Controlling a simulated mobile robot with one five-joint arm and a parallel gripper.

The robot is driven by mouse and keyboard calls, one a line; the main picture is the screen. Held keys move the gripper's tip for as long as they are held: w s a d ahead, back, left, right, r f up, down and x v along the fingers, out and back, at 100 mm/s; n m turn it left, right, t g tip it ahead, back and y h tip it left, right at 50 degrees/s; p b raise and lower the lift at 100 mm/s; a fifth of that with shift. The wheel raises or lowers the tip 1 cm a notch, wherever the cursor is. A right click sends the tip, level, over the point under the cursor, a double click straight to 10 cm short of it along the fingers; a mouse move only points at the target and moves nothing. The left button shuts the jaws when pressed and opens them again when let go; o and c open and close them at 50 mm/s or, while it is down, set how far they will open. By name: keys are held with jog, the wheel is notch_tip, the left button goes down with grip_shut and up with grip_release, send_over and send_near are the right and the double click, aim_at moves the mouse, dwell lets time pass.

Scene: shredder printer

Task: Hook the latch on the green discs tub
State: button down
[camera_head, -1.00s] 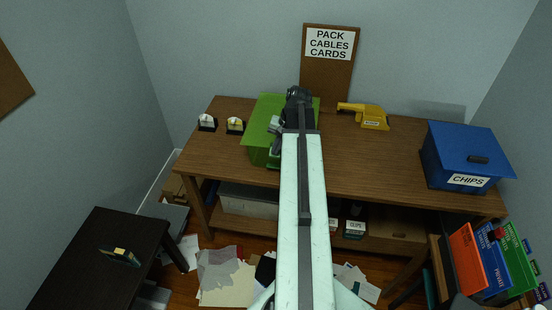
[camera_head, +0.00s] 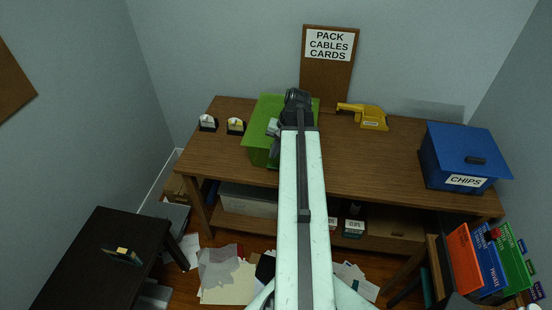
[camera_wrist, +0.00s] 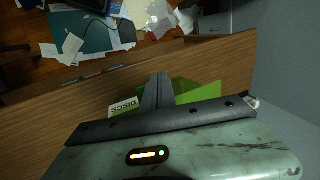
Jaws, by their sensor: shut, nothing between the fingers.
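The green discs tub (camera_head: 262,120) stands on the wooden desk at the middle, near the wall, partly hidden behind my arm. Its green lid or top face looks flat in the head view. In the wrist view the green tub (camera_wrist: 205,93) shows behind my gripper, with a white DISCS label (camera_wrist: 124,108) on its front. My gripper (camera_wrist: 160,78) is shut and empty, its fingers in front of the tub in the wrist view. In the head view my gripper is over the tub, mostly hidden by my arm. The latch is hidden, and I cannot tell whether the fingers touch the tub.
The desk (camera_head: 365,170) also holds a yellow tool (camera_head: 365,115), a blue CHIPS box (camera_head: 465,157) and two small tape-like items (camera_head: 235,126) left of the tub. A sign board (camera_head: 328,65) leans behind. Papers litter the floor. The desk between tub and CHIPS box is mostly clear.

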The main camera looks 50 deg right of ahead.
jog(key=p+v, duration=0.6)
jog(key=v, duration=0.1)
jog(key=shift+p, duration=0.3)
dwell(0.4)
